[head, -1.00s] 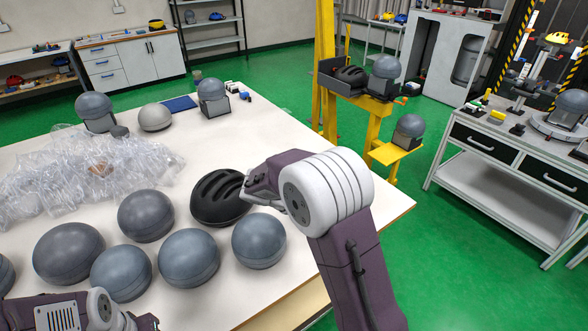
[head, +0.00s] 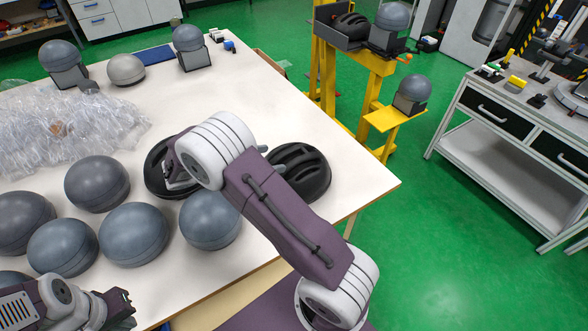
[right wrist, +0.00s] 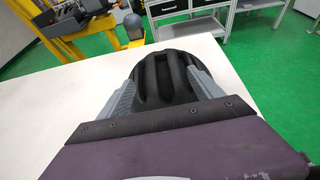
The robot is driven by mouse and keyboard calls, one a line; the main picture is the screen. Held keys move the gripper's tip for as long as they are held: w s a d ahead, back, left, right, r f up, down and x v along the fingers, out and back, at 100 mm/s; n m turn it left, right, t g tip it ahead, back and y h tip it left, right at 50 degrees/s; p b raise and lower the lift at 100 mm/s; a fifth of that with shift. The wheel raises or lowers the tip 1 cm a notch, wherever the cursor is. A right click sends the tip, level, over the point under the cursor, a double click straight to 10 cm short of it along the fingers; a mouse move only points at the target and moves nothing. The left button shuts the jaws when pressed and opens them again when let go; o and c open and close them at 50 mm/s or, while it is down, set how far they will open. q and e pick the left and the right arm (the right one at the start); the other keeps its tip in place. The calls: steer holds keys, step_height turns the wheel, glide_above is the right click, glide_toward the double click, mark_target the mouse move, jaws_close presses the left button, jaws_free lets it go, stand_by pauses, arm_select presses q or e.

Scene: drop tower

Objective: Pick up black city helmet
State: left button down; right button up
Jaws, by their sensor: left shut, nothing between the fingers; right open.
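A black ribbed helmet (head: 305,172) sits near the table's right edge in the head view. A second black helmet (head: 155,172) lies to its left, partly covered by my right arm. In the right wrist view a black helmet (right wrist: 166,82) lies between the two grey fingers of my open right gripper (right wrist: 164,76). From the view direction it seems to be the one nearer the edge. In the head view my right arm hides most of that gripper. Finger contact cannot be told. My left gripper (head: 122,306) is shut and empty at the bottom left.
Several grey spheres (head: 134,234) stand left of and in front of the arm. Clear plastic wrap (head: 65,128) covers the table's left. A yellow stand (head: 375,75) and a workbench (head: 500,140) are beyond the table (head: 350,180). The table's right corner is bare.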

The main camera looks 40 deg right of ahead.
mark_target(293, 168)
steer(key=x, duration=0.8)
steer(key=shift+s+d, duration=0.2)
steer(key=shift+d, duration=0.05)
steer(key=shift+a+r, duration=0.1)
steer(key=shift+a, duration=0.05)
steer(key=shift+c, duration=0.5)
jaws_close()
